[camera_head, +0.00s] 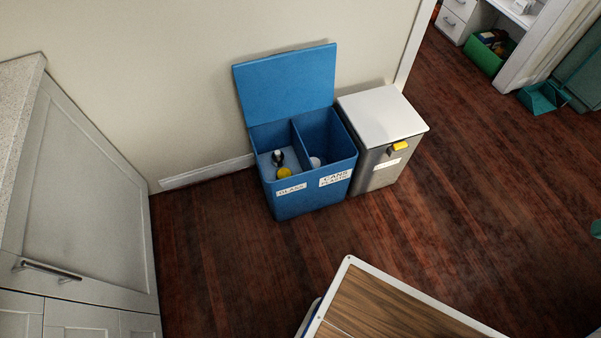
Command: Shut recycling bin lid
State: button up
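A blue recycling bin (312,198) stands on the wood floor against the beige wall. Its blue lid (287,82) is raised, leaning back toward the wall. The bin has two compartments, with white labels on the front reading glass at left and cans at right. The left compartment holds a yellow item (284,173) and a dark and white item (278,158). A white item (315,162) lies in the right compartment. My gripper is not in view.
A grey bin with a white lid (381,112) stands close to the right side of the blue bin. Grey cabinets (85,190) fill the left. A wood-topped surface with a white edge (385,307) is at the bottom. Floor before the bins (230,270) is clear.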

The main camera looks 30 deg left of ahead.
aim_at(277, 86)
jog(key=u, duration=0.4)
jog(key=k, duration=0.55)
jog(key=u, duration=1.4)
jog(key=i, duration=0.9)
jog(key=z, duration=0.65)
jog(key=i, duration=0.6)
jog(key=z, duration=0.65)
